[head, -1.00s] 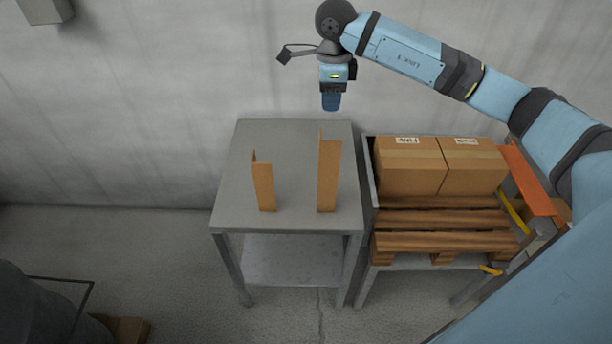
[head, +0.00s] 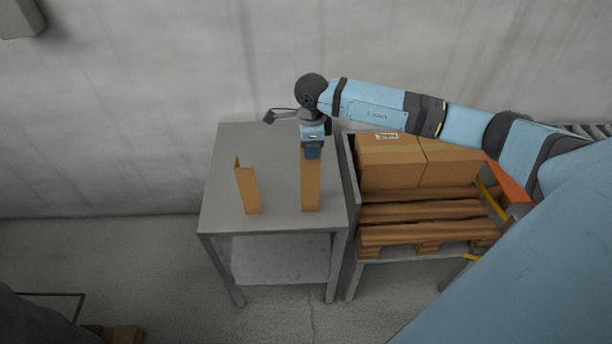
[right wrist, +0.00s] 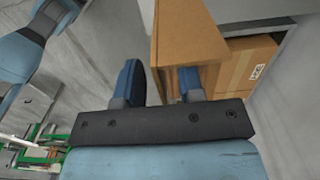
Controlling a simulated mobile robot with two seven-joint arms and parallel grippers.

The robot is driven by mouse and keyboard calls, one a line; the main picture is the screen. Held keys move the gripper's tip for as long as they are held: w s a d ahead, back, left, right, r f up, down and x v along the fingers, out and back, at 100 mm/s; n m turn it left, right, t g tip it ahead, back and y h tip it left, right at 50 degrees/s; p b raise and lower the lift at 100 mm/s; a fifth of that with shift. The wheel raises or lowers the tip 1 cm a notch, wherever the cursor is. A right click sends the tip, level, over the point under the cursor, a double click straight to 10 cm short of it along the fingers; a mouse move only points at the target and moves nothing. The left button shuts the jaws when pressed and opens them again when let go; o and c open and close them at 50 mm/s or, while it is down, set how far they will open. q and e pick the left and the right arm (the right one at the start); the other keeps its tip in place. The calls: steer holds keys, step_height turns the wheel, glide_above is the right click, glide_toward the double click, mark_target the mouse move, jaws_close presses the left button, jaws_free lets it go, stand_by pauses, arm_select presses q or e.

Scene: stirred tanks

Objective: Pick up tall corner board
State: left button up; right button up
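The tall corner board (head: 311,187) is a brown, upright angle piece on the grey table (head: 275,150). My right gripper (head: 312,152) points down at its top and hides the upper part of it. In the right wrist view the two blue fingers (right wrist: 160,85) are apart. The board (right wrist: 190,45) shows there with one edge in the gap between the fingers and the right finger in front of its face. I cannot tell whether either finger touches it. My left gripper is not in view.
A shorter corner board (head: 248,190) stands upright to the left on the same table. To the right, cartons (head: 390,163) sit on a wooden pallet (head: 425,212) on a metal stand. A concrete wall is behind.

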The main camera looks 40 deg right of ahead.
steer(key=shift+f, duration=0.1)
steer(key=shift+c, duration=0.4)
jaws_close()
